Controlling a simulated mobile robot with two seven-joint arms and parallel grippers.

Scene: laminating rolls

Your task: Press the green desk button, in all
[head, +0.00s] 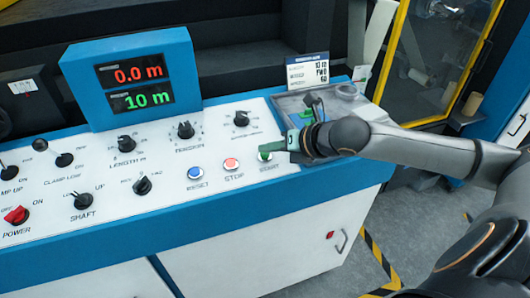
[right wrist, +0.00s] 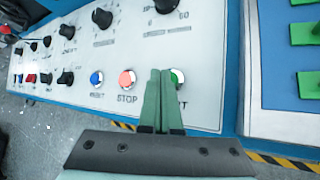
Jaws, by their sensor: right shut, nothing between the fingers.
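The green desk button (head: 264,156) is at the right end of the button row on the white sloped panel, above a partly covered label. It also shows in the right wrist view (right wrist: 177,78), just right of my fingertips and partly hidden by them. My right gripper (head: 290,141) has green fingers that are shut together and empty. In the right wrist view its fingertips (right wrist: 159,74) are beside the green button; whether they touch the panel I cannot tell. My left gripper is not in view.
The red STOP button (head: 231,164) and blue RESET button (head: 195,173) sit left of the green one. Several black knobs and a red POWER switch (head: 16,215) spread across the panel. A blue display (head: 133,78) reads 0.0 m and 10 m. A grey tray (head: 350,97) adjoins the panel.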

